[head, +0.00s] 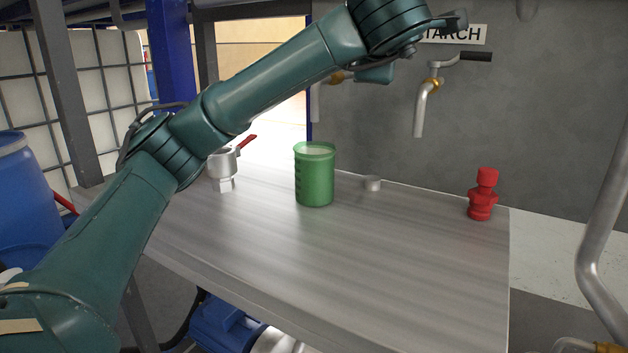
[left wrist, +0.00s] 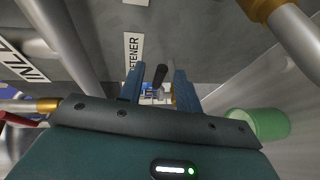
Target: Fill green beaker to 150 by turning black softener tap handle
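The green beaker (head: 314,178) stands upright on the table below a metal spout (head: 315,102) that my arm partly covers. Its rim area looks pale inside; I cannot read its level. It also shows at the right of the left wrist view (left wrist: 262,124). In that view my left gripper (left wrist: 158,78) is open. Its two blue fingers are on either side of a black tap handle (left wrist: 161,74), with visible gaps. A partly hidden label (left wrist: 132,58) ending in "TENER" is beside it. In the head view the softener handle is hidden. My right gripper is not in view.
The starch tap (head: 420,107) with a black handle (head: 475,57) is to the right on the grey wall. A red object (head: 482,196), a small cap (head: 372,183) and a metal item with a red handle (head: 224,166) stand on the table (head: 390,270). Its front is clear.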

